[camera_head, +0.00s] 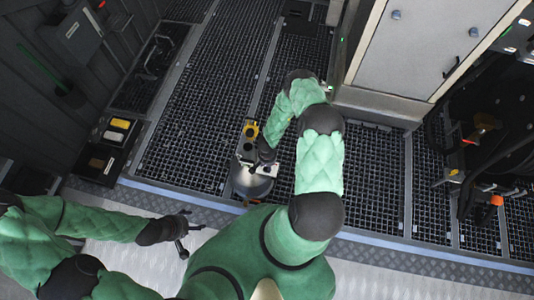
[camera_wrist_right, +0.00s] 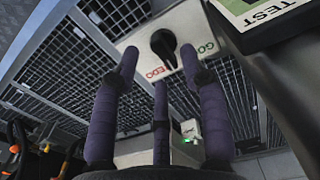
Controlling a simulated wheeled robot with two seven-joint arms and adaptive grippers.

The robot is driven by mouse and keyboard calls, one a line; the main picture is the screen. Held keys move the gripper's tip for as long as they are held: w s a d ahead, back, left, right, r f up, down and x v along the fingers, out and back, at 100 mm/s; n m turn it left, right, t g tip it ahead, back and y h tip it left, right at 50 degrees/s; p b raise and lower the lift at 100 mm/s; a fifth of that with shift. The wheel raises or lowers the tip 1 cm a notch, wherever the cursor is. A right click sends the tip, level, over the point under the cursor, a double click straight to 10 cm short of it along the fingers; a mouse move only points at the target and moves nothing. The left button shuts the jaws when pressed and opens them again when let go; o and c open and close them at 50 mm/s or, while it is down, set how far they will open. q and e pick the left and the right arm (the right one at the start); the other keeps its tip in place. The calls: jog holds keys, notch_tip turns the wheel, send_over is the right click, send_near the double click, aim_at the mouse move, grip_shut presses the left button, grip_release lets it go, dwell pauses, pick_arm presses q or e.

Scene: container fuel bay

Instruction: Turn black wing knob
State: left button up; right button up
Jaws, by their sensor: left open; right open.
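The black wing knob (camera_wrist_right: 163,43) sits on a white panel (camera_wrist_right: 146,43) in the right wrist view, between green letters on its right and red letters below it. My right gripper (camera_wrist_right: 160,62) has its dark purple fingers spread, with the knob just beyond the tips and between the two outer ones. The fingers appear apart from the knob. In the head view my right gripper (camera_head: 262,160) is over a small device (camera_head: 243,152) on the grating, and hides part of it. My left gripper (camera_head: 186,228) is open and empty at lower left, away from the device.
A label reading TEST (camera_wrist_right: 268,12) is at the upper right of the wrist view. A pale cabinet (camera_head: 420,45) stands at upper right, with dark machinery (camera_head: 500,130) beside it. A tray with yellow and white blocks (camera_head: 112,135) is at left. Grating around the device is mostly clear.

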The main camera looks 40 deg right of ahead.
jog(key=shift+f+b, duration=0.35)
jog(key=shift+f, duration=0.95)
jog(key=shift+c, duration=0.3)
grip_shut()
jog(key=shift+m, duration=0.3)
jog(key=m, duration=0.8)
jog(key=shift+a+b, duration=0.15)
jog(key=shift+b, duration=0.15)
jog(key=shift+m, duration=0.3)
